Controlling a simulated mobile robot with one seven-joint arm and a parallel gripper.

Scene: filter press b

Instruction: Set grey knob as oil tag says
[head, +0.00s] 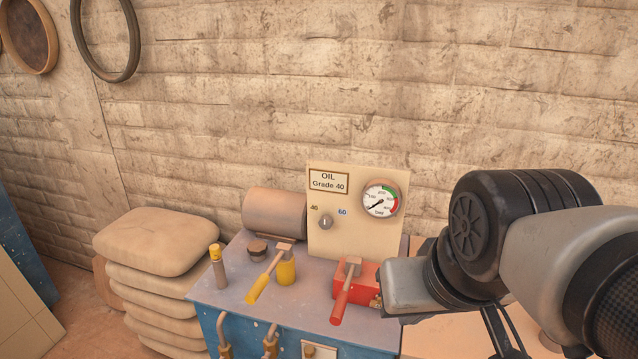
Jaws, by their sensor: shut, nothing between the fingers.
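The grey knob (325,222) sits on the upright cream panel (350,235). My gripper (500,338) shows only in part, as dark finger parts under my wrist at the lower right. It is shut and empty, to the right of the panel and apart from the knob. Its fingertips are cut off by the bottom edge.
A pressure gauge (380,200) is on the panel's right. On the blue bench (215,290) stand a yellow-handled lever (263,285), a red-handled lever (341,302), a yellow-topped stick (216,262) and a cylinder (274,213). Stacked sacks (160,243) stand left. The space before the knob looks clear.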

